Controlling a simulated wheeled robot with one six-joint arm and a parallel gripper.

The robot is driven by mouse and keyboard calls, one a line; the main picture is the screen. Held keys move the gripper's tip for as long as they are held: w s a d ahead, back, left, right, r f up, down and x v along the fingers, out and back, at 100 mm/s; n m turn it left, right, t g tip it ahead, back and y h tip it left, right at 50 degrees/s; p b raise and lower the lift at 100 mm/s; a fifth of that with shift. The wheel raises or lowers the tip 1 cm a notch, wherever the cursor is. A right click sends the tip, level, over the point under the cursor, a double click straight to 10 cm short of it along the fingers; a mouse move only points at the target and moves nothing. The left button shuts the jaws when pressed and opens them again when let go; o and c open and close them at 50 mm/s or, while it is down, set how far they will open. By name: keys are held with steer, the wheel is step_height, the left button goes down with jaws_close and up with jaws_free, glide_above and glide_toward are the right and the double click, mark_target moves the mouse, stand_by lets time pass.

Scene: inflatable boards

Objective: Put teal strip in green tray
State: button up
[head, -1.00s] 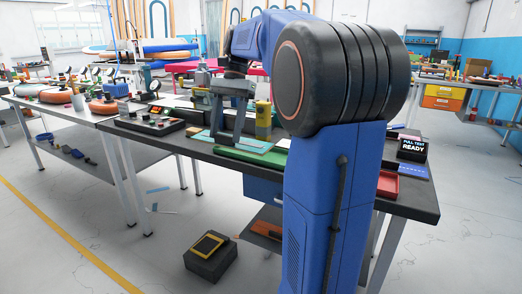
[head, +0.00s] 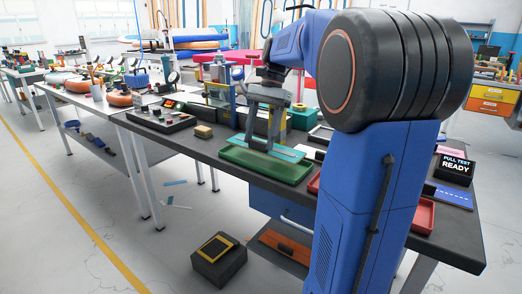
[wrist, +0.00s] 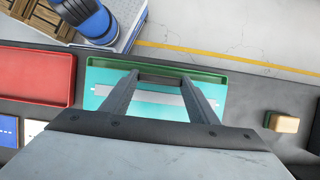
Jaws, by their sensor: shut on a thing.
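My gripper (head: 260,147) points down and is shut on the teal strip (head: 288,153). The strip is a flat teal sheet with a pale grey band across it in the wrist view (wrist: 130,80). It is over the green tray (head: 262,174), within or just above its rim; I cannot tell whether it touches the floor of the tray. In the head view its right end reaches near the tray's right rim. In the wrist view the green tray rim (wrist: 155,63) shows beyond the fingers (wrist: 160,76).
A red tray (wrist: 38,78) is beside the green tray, and a small tan block (head: 203,131) lies on its other side. A "PULL TEST READY" display (head: 454,168) is at the right.

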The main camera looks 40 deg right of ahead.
steer(key=shift+f, duration=2.2)
steer(key=o, duration=1.2)
steer(key=shift+f, duration=0.1)
steer(key=shift+c, duration=0.2)
steer(key=v, duration=1.2)
steer(key=n+t+h, duration=0.1)
steer(key=n, duration=0.2)
glide_above(260, 148)
steer(key=s+a, duration=0.1)
steer(key=s, duration=0.1)
step_height(260, 148, down, 3)
steer(key=s+a+f+n+t+h, duration=0.1)
steer(key=s+a+f+n+t, duration=0.1)
steer(key=s+a+f+n, duration=0.3)
steer(key=s+a+f+n+t+h, duration=0.2)
steer(key=s+a+f+n, duration=0.4)
steer(key=s+f, duration=0.6)
step_height(260, 148, down, 3)
steer(key=shift+r+t, duration=0.2)
steer(key=shift+t, duration=0.5)
